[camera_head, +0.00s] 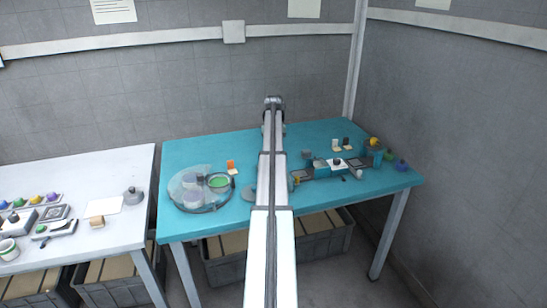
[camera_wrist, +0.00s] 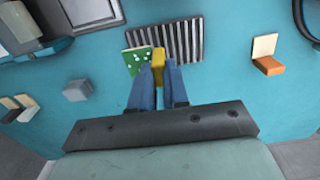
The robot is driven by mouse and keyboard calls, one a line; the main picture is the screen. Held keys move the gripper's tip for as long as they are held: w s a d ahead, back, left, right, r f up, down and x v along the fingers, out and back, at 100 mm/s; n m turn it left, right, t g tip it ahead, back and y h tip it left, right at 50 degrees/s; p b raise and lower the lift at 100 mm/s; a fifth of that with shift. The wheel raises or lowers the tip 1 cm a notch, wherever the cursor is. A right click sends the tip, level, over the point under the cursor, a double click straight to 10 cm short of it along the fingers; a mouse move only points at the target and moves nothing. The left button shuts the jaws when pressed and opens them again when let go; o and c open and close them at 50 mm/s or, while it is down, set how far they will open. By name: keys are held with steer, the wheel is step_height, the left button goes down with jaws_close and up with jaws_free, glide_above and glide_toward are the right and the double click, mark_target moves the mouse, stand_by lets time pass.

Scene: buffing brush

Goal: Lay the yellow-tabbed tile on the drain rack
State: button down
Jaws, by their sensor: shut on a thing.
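The tile with the yellow tab (camera_wrist: 157,60) has a green face with white marks (camera_wrist: 136,58). My gripper (camera_wrist: 160,76) is shut on the yellow tab, between its blue fingers in the wrist view. The dark slatted drain rack (camera_wrist: 183,40) is just beyond the fingertips. The tile overlaps the left end of the rack in that view; whether it touches the rack or hangs above it I cannot tell. In the head view my arm hides the gripper, the tile and the rack.
An orange-tabbed tile (camera_head: 231,167) stands left of my arm, near a round clear-covered tray (camera_head: 200,190). A grey block (camera_wrist: 76,90) and two more tabbed tiles (camera_wrist: 18,108) lie left in the wrist view. The teal table (camera_head: 320,215) has free room along its front.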

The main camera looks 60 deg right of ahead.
steer(key=shift+f, duration=1.95)
steer(key=shift+f, duration=0.1)
steer(key=c, duration=1.1)
jaws_free()
step_height(320, 180, up, 12)
steer(key=shift+r, duration=0.15)
